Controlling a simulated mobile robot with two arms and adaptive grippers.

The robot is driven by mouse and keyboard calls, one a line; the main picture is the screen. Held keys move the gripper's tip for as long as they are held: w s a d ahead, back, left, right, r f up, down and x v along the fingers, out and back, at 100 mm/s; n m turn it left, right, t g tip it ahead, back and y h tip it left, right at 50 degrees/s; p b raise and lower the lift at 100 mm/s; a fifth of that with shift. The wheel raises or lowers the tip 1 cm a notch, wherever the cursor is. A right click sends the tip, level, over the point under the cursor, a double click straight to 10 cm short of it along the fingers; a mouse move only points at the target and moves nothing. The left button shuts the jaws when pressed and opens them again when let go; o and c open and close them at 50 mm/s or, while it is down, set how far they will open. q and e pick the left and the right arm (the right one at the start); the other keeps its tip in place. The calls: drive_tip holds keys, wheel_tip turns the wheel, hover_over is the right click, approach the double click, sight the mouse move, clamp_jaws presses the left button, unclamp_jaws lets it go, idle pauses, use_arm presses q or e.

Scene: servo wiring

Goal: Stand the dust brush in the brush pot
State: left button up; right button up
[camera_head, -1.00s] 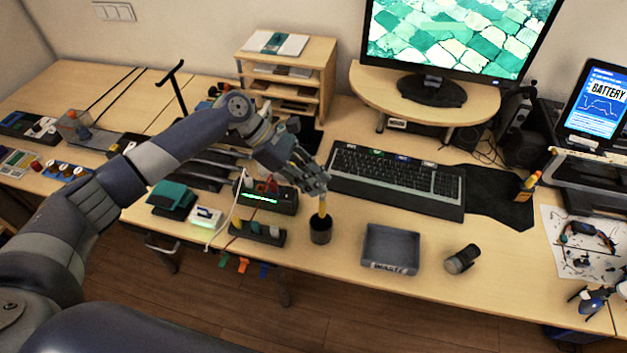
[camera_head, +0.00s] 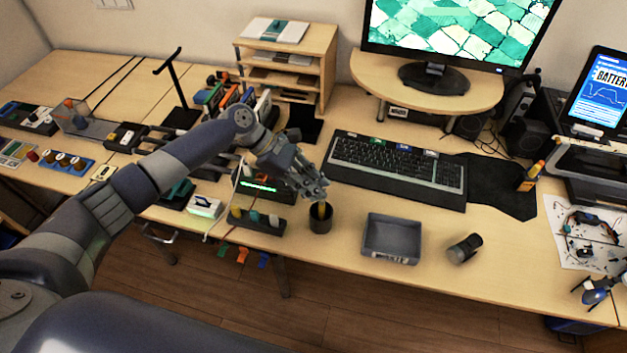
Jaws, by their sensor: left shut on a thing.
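The dust brush (camera_head: 320,211) shows as a short yellow piece between my left fingers and the brush pot. The brush pot (camera_head: 320,223) is a small dark cup standing upright near the front edge of the desk. My left gripper (camera_head: 317,197) is shut on the brush, pointing down just above the pot's mouth. The brush's lower end is hidden by the pot's rim and appears to be inside it. I cannot tell whether it touches the bottom. My right gripper is not in view.
A grey tray (camera_head: 391,257) and a dark cylinder (camera_head: 465,248) lie right of the pot. A dark holder with coloured pieces (camera_head: 256,221) stands close on its left. The keyboard (camera_head: 396,169) is behind. Bare desk lies between pot and tray.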

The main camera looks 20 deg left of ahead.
use_arm(q)
drive_tip(key=o, duration=1)
drive_tip(key=shift+o, duration=0.2)
drive_tip(key=shift+a, duration=0.1)
drive_tip(key=v, duration=1.2)
